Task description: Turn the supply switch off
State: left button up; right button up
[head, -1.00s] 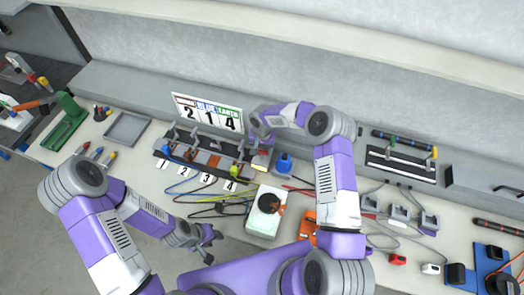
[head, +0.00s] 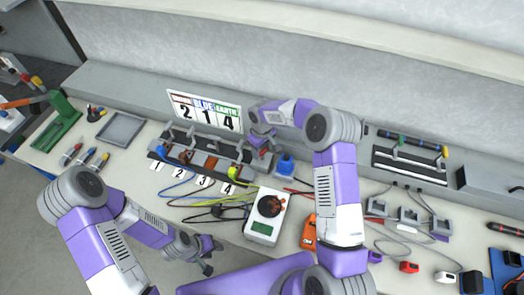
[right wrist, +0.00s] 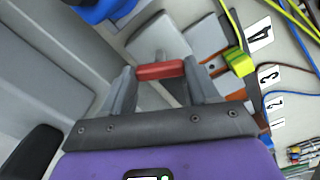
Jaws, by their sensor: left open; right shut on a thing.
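The supply switch (right wrist: 162,36) is a grey box with a red handle bar (right wrist: 160,70), seen in the right wrist view. My right gripper (right wrist: 158,78) is shut on the red handle, with one grey finger at each end of the bar. In the head view my right gripper (head: 262,140) is over the switch, beside the row of terminals, and largely hides it. My left gripper (head: 206,252) is open and empty above the bench's front edge.
A terminal row (head: 205,160) with coloured cables and number cards stands left of the switch. A blue plug (head: 285,165) is close on its right. A meter with a dial (head: 263,227) lies in front. A sign (head: 205,110) stands behind.

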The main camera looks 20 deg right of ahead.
aim_at(262, 151)
jog(key=n+b, duration=0.1)
jog(key=n, duration=0.4)
jog(key=shift+n, duration=0.3)
dwell(0.4)
jog(key=o, duration=1.1)
jog(key=shift+c, duration=0.2)
notch_tip(262, 151, up, 8)
jog(key=shift+f, duration=0.25)
jog(key=shift+r, duration=0.1)
